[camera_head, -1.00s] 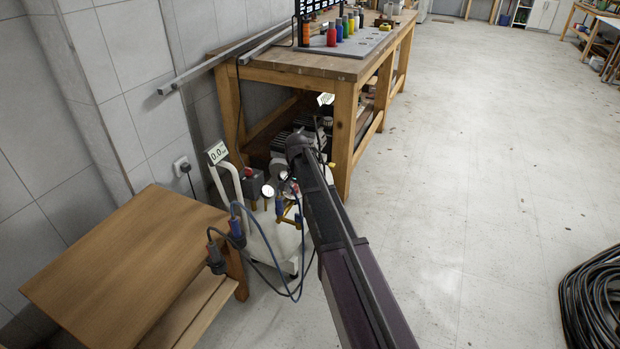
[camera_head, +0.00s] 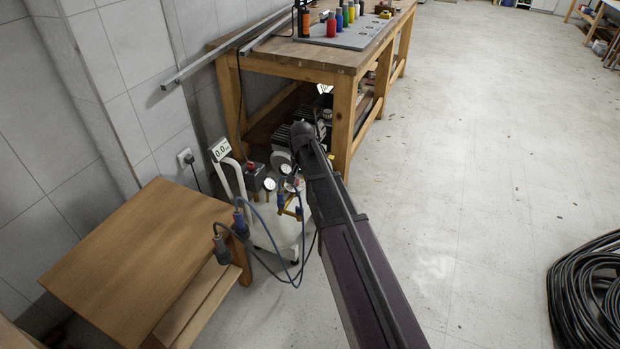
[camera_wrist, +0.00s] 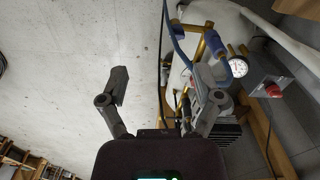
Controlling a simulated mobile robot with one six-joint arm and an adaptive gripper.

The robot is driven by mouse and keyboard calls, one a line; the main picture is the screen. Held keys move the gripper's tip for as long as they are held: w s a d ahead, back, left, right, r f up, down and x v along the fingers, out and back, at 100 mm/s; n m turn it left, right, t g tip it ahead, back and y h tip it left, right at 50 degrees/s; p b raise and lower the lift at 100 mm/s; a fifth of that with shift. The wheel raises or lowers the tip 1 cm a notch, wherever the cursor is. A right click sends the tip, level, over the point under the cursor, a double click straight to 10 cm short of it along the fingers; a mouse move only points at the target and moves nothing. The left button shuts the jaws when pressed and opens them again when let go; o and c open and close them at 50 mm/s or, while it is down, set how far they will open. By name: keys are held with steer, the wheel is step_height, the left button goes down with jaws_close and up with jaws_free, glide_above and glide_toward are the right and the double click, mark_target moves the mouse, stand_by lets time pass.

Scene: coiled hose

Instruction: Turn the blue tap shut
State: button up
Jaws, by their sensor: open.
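My gripper (camera_wrist: 160,82) is open and empty in the wrist view, one finger on each side of bare floor and a dark hose. Its right finger overlaps the brass pipework of the compressor in the picture. A blue lever-like part (camera_wrist: 214,43), which looks like the blue tap, shows just beyond that fingertip, close to the brass pipe. I cannot tell whether they touch or how far the tap is turned. In the head view, small blue parts (camera_head: 298,211) show on the brass fittings beside my arm. My arm hides the gripper there.
The white compressor (camera_head: 265,226) carries gauges (camera_head: 269,184) and a red-topped switch (camera_wrist: 273,90). Blue and dark hoses with plugs (camera_head: 240,224) hang at its left by a low wooden table (camera_head: 135,255). A workbench (camera_head: 345,75) stands behind. A coiled black hose (camera_head: 585,300) lies right; floor between is clear.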

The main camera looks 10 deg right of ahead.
steer(key=s+r+n+p, duration=0.2)
steer(key=s+r+p, duration=0.4)
steer(key=s, duration=0.3)
steer(key=shift+r+n+p, duration=0.3)
steer(key=shift+r+p, duration=0.1)
steer(key=shift+r, duration=0.3)
steer(key=s+r+n+p, duration=0.3)
steer(key=s+r+p, duration=0.6)
steer(key=s, duration=0.3)
steer(key=shift+d+r+p, duration=0.2)
steer(key=shift+r+p, duration=0.15)
steer(key=shift+r, duration=0.05)
steer(key=shift+w, duration=0.1)
stand_by(0.5)
